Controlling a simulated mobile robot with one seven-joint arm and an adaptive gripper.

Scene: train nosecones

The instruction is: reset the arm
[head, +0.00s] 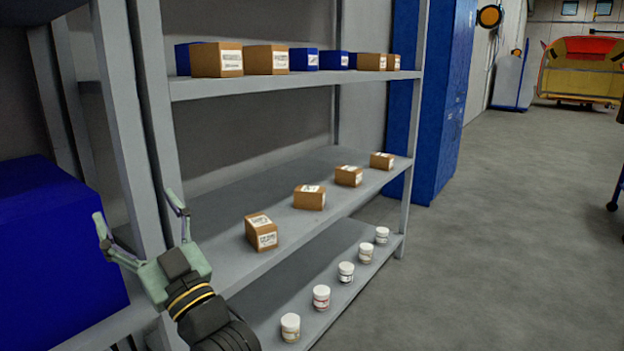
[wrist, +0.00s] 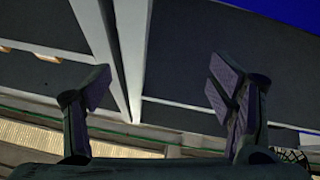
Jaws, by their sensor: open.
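My gripper (head: 140,222) is at the lower left in the head view, in front of the grey shelf uprights. Its two green fingers are spread wide with nothing between them. In the wrist view my gripper (wrist: 165,100) shows both fingers apart. Grey shelf posts (wrist: 133,60) show beyond the gap between them. I cannot tell how far the fingertips are from the posts.
A grey shelf unit (head: 300,90) holds brown and blue boxes on top, several brown boxes (head: 309,197) in the middle and several white jars (head: 321,297) below. A blue box (head: 50,240) stands left of my gripper. Open floor (head: 480,260) lies to the right.

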